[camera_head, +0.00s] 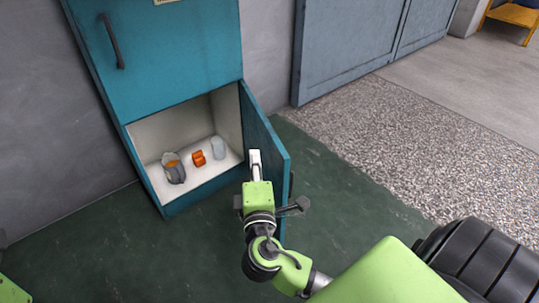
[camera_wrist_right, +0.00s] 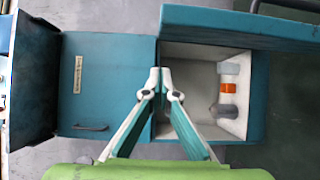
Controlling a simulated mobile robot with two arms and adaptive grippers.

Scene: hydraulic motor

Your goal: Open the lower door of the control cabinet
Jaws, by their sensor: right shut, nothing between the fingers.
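The teal control cabinet (camera_head: 175,50) stands against the wall in the head view. Its lower door (camera_head: 265,150) stands wide open, swung out to the right, and the lower compartment is exposed. The open door also shows along the top of the wrist view (camera_wrist_right: 235,28). My right gripper (camera_head: 254,156) is shut and empty, on the inner side of the door near its face; I cannot tell whether it touches. In the wrist view its fingertips (camera_wrist_right: 160,76) meet in front of the compartment edge. My left gripper is not in view.
A grey container (camera_head: 174,170), an orange item (camera_head: 199,158) and a pale cylinder (camera_head: 218,148) stand in the compartment. The upper door with its dark handle (camera_head: 111,42) is shut. Green floor in front is clear. Grey-blue doors (camera_head: 350,45) stand behind.

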